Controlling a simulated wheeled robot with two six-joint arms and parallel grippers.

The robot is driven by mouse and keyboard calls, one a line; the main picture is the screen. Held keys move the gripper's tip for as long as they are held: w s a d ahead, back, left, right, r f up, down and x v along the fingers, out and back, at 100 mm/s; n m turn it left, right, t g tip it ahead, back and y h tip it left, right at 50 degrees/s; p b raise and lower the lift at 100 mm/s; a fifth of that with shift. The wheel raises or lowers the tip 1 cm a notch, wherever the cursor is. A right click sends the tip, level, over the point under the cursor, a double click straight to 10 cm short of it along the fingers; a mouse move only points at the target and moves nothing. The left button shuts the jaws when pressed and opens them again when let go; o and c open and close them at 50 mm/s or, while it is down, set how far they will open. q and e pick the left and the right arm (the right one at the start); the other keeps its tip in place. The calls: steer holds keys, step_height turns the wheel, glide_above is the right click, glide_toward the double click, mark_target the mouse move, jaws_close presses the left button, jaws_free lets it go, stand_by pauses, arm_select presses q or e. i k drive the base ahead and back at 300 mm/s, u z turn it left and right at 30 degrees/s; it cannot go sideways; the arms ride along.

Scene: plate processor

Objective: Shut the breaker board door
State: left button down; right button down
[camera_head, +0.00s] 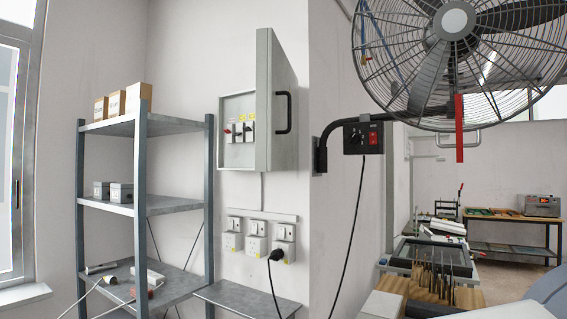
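The breaker board (236,132) is a grey box on the wall in the middle-left of the head view, with several switches (238,131) showing inside it. Its door (265,100) is open and swung out on the right side of the box. A black handle (284,113) is on the door's face, which is turned to the right. Neither of my grippers is in view.
A metal shelf unit (141,208) with boxes stands left of the board. Sockets with a black plug (276,254) are below. A large caged fan (455,60) and control box (363,137) are to the right. Workbenches stand at the back right.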

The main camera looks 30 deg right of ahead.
mark_target(276, 129)
steer(key=z, duration=0.8)
steer(key=i, duration=0.85)
steer(key=z, duration=0.65)
